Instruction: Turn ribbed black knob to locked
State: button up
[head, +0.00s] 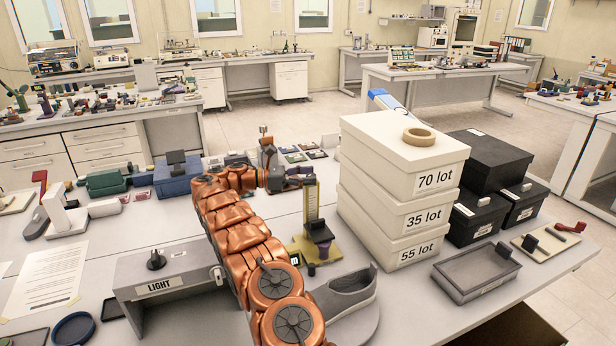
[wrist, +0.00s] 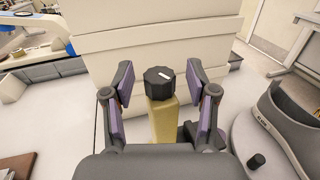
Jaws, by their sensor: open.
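The ribbed black knob (wrist: 158,83) sits on top of a yellow post (wrist: 163,122) in the wrist view. A short white mark on its top points up and to the right. My gripper (wrist: 161,92) is open, with one purple-padded finger on each side of the knob and a gap on both sides. In the head view, my gripper (head: 290,179) is at the top of the yellow post (head: 311,204), which stands on a yellow base. The knob cannot be made out clearly there.
Stacked white boxes (head: 393,196) stand right behind the post. A grey box marked LIGHT (head: 172,285) with a black knob is on the left. A grey tray (head: 477,268) lies at the right.

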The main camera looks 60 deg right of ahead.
jog(key=shift+r, duration=0.15)
notch_tip(320, 180, up, 10)
jog(key=shift+f, duration=0.15)
dwell(0.3)
